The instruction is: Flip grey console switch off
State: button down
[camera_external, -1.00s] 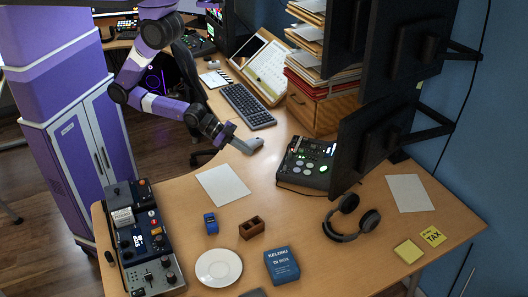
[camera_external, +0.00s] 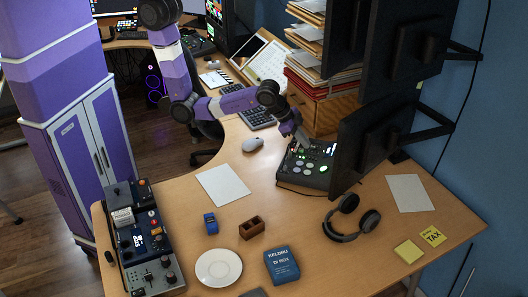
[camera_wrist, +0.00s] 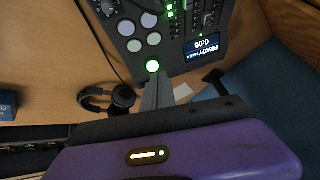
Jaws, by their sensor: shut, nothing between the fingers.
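The grey console (camera_external: 318,179) lies on the desk beside the dark monitor, with lit green and pale round buttons. In the wrist view the console (camera_wrist: 172,38) fills the upper middle. My gripper (camera_external: 303,143) is over the console's far left part. Which control is the switch is not clear.
A monitor (camera_external: 375,140) stands close on the console's right. A mouse (camera_external: 252,144) and keyboard (camera_external: 248,108) lie to its left. Headphones (camera_external: 352,216) lie in front. A dark control panel (camera_external: 150,240) is at the front left.

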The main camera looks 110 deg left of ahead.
jog(key=w+d+r+g+p, duration=0.1)
jog(key=w+d+r, duration=0.1)
jog(key=r, duration=0.6)
jog(key=w+d+r+g+h+p, duration=0.1)
jog(key=w+d+r+g, duration=0.1)
jog(key=w+r, duration=0.3)
notch_tip(320, 180, up, 4)
jog(key=shift+w+f, duration=0.2)
jog(key=shift+f, duration=0.1)
jog(key=b+x, duration=0.2)
jog(key=x, duration=0.5)
jog(key=b+x, duration=0.2)
jog(key=x, duration=0.6)
jog(key=s+b+x, duration=0.1)
jog(key=b+x, duration=0.2)
jog(key=x, duration=0.4)
jog(key=shift+d+f, duration=0.1)
jog(key=shift+f, duration=1)
